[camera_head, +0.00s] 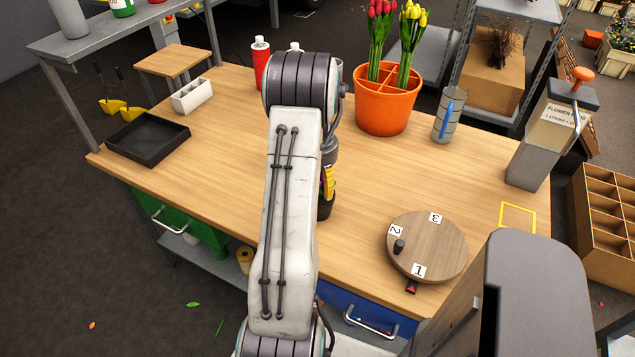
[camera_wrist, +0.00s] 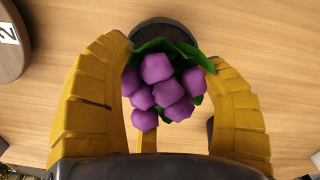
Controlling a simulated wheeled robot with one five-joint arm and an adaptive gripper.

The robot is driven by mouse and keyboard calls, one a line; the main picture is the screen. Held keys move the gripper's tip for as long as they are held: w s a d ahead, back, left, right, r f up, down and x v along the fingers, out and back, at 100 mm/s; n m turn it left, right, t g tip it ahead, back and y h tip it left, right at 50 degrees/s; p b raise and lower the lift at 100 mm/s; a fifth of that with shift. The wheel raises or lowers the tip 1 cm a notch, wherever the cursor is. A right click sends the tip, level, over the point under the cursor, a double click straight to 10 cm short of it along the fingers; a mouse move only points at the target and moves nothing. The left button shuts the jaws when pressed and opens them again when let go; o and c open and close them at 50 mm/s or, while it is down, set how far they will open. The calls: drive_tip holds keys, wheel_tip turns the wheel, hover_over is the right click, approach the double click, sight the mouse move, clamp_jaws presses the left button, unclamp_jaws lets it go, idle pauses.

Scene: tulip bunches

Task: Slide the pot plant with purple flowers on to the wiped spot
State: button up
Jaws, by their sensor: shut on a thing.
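The pot plant with purple flowers (camera_wrist: 165,85) shows in the wrist view, with green leaves and a dark round pot (camera_wrist: 165,32). My gripper (camera_wrist: 168,58) is shut on the plant, with one yellow finger on each side of it. In the head view my arm hides most of the plant. Only part of the dark pot (camera_head: 326,208) shows, low at the bench top, below a yellow finger of my gripper (camera_head: 327,180). A yellow square outline (camera_head: 518,217) is on the bench at the right. I cannot tell which patch of wood is wiped.
A numbered round wooden turntable (camera_head: 450,245) stands right of my arm. Behind are an orange pot of tulips (camera_head: 388,112), a grey cup (camera_head: 447,118) and a grey dispenser (camera_head: 545,140). A black tray (camera_head: 148,140) is at left. Bench top between arm and tray is clear.

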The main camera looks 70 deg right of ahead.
drive_tip(key=o, duration=1.4)
drive_tip(key=shift+c, duration=0.2)
drive_tip(key=shift+r, duration=0.15)
drive_tip(key=shift+w+a+r, duration=0.1)
drive_tip(key=shift+a+r, duration=0.05)
drive_tip(key=shift+r, duration=1.8)
drive_tip(key=shift+a+r, duration=0.1)
drive_tip(key=shift+r, duration=1.85)
